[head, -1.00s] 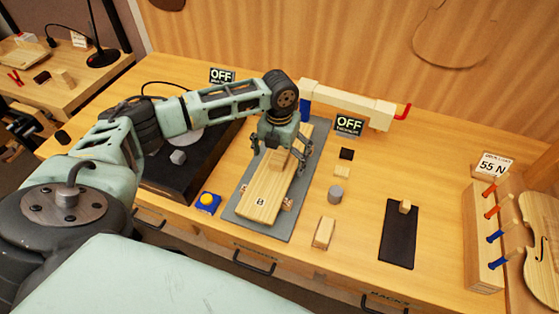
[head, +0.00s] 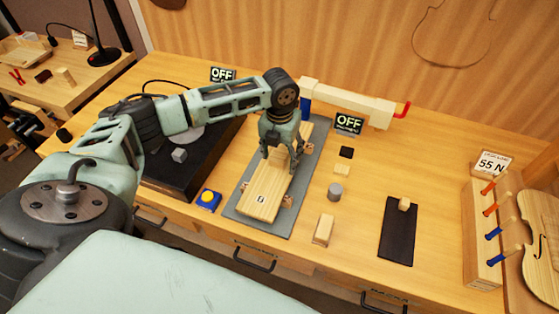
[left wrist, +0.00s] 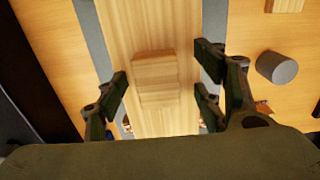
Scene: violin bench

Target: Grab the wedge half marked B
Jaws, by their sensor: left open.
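My left gripper (head: 281,156) is above the board's middle, pointing down. In the left wrist view its open fingers (left wrist: 162,84) stand on either side of the block, with gaps to it. In the head view the gripper hides the block and part of the board. My right gripper is not in view.
A clamp (head: 350,103) lies behind; a rack of handled tools (head: 480,238) stands far right.

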